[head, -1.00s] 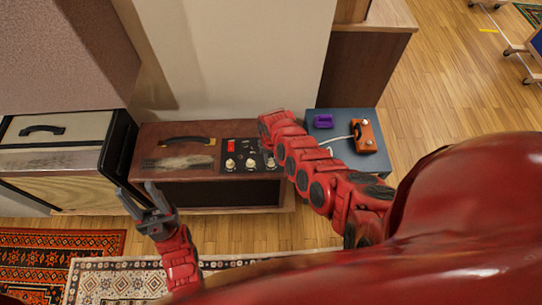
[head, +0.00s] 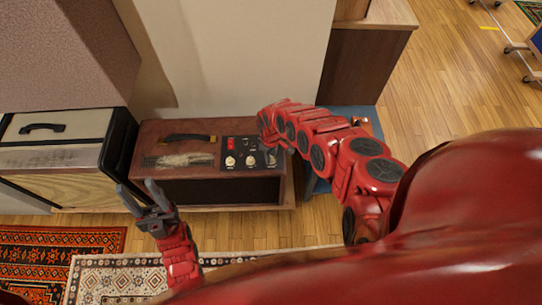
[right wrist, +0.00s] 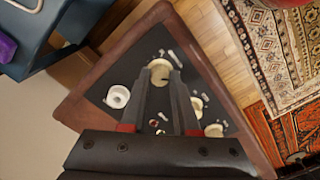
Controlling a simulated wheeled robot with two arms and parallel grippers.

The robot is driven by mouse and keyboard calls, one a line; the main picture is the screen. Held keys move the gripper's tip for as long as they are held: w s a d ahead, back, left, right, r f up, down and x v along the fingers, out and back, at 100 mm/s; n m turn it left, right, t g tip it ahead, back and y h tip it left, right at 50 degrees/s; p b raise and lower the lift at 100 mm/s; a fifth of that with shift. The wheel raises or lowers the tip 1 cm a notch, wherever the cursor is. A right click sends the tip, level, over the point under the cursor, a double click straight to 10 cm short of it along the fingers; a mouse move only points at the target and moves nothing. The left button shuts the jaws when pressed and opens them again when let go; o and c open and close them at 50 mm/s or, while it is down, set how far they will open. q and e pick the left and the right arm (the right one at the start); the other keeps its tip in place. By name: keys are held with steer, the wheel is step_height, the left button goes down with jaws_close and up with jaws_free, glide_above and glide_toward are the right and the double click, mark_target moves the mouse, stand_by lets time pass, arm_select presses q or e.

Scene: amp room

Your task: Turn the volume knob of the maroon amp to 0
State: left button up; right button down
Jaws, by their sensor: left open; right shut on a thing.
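The maroon amp (head: 178,191) stands against the wall, with a dark handle on top. Its black control panel (head: 239,171), at the right end of the top, carries several cream knobs and a red switch (head: 237,143). My right gripper (head: 269,156) is over the panel's right end. In the right wrist view, its fingers are shut on a cream knob (right wrist: 159,68). Other knobs (right wrist: 117,96) show on both sides of the fingers. The labels are too small to read. My left gripper (head: 138,188) is open and empty, in front of the amp's left end.
A blue stand (head: 318,184) is to the right, mostly behind my right arm. A purple item (right wrist: 6,46) sits on it. Rugs (head: 115,278) and open floor lie in front.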

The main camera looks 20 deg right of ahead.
stand_by(0.5)
steer(key=c, duration=0.7)
jaws_free()
steer(key=shift+o, duration=0.2)
steer(key=shift+w+r, duration=0.1)
steer(key=shift+r, duration=0.4)
step_height(320, 180, up, 16)
steer(key=p, duration=0.3)
steer(key=shift+r, duration=0.15)
